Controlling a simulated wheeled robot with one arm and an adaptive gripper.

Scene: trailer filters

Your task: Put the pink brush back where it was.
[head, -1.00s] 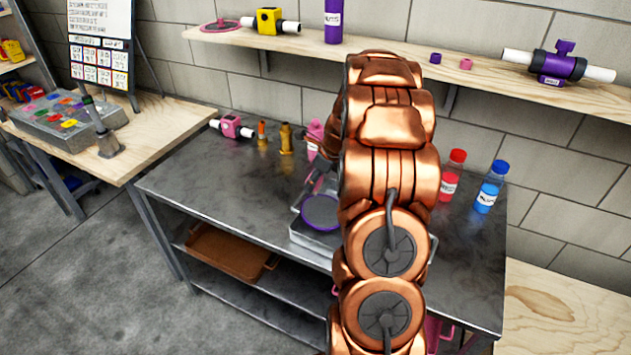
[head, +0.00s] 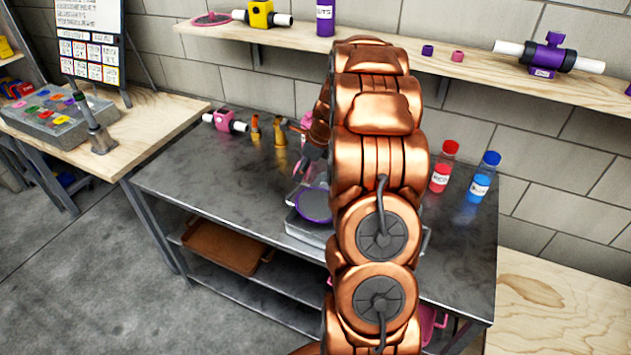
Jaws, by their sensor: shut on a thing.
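My gripper (head: 309,160) shows only in part at the left edge of my copper arm, above the metal table (head: 200,178). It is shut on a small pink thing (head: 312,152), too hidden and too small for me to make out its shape. It is just behind and above a purple-rimmed round sieve (head: 314,204) on a grey tray (head: 305,229). I cannot tell whether it touches anything there. My arm hides much of the table's middle. I cannot clearly identify a pink brush.
A pink-and-white fitting (head: 225,121), an orange-topped item (head: 255,128) and a brass item (head: 280,135) stand at the table's back. Red (head: 444,166) and blue (head: 483,177) bottles stand right of my arm. A wall shelf (head: 400,58) runs above. The table's left front is clear.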

